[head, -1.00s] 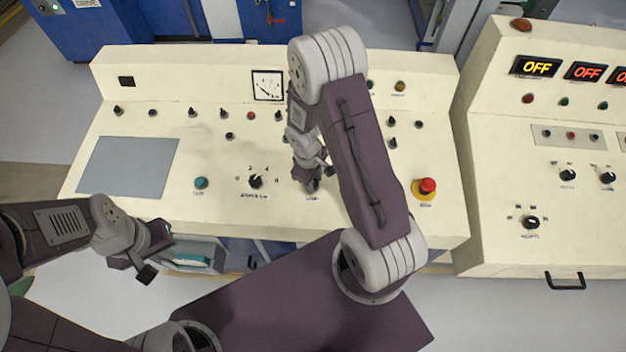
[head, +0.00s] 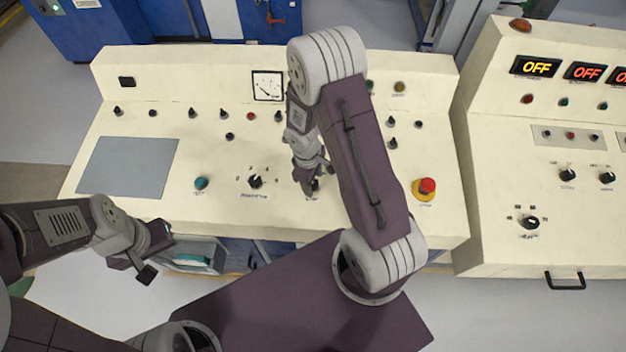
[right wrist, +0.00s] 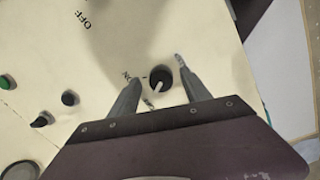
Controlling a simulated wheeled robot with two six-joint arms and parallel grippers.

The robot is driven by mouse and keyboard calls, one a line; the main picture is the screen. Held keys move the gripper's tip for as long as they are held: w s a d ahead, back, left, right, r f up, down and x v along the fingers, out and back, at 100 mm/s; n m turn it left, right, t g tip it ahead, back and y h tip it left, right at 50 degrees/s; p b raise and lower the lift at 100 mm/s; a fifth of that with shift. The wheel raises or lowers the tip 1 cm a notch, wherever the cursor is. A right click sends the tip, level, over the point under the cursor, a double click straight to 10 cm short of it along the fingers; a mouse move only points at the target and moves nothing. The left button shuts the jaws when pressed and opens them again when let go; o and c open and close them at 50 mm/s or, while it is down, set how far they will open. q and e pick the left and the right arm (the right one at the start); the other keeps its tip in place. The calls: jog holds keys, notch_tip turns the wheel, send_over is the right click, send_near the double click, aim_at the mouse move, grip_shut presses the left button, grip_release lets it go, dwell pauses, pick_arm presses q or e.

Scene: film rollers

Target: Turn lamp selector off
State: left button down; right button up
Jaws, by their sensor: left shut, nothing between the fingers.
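The lamp selector (right wrist: 161,79) is a black round knob with a white pointer line on the cream console, seen in the right wrist view. My right gripper (right wrist: 158,70) is open, with one finger on each side of the knob and gaps showing between. In the head view my right gripper (head: 312,186) is low over the console's front middle and mostly hides the knob. An "OFF" label shows up and left of the knob in the right wrist view; smaller lettering lies close beside it. My left gripper (head: 148,262) is shut and empty, in front of the console's left part.
A multi-position rotary knob (head: 255,181) and a teal button (head: 201,183) are left of my right gripper. A red emergency button (head: 427,187) is to the right. Small knobs line the console's back. A second console (head: 510,180) with lit "OFF" displays stands at right.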

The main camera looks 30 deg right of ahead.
notch_tip(320, 180, up, 9)
jog(key=a, duration=0.1)
jog(key=shift+p, duration=0.45)
jog(key=shift+s, duration=0.1)
